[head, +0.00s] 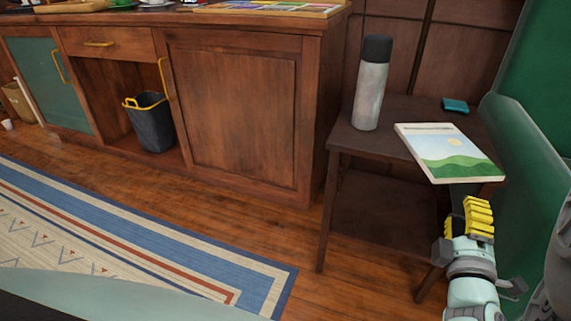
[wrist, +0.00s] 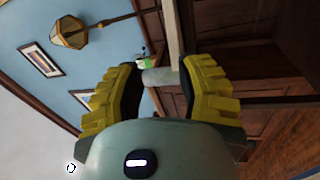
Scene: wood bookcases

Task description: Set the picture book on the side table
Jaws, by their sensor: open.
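The picture book (head: 448,153), with a green hill and sun on its cover, lies flat on the dark wood side table (head: 400,118). Its near edge reaches past the table's front edge. My gripper (head: 466,218) is just in front of and below that edge, apart from the book as far as I can tell. In the wrist view my gripper (wrist: 163,88) is open with yellow pads on both sides and holds nothing. A pale strip, likely the book's edge (wrist: 173,38), shows beyond the fingertips.
A grey bottle with a black cap (head: 371,85) stands at the table's left. A small teal item (head: 455,105) lies behind the book. A wood cabinet (head: 235,110) stands left; a green piece of furniture (head: 535,120) borders the right. A striped rug (head: 120,240) covers the floor.

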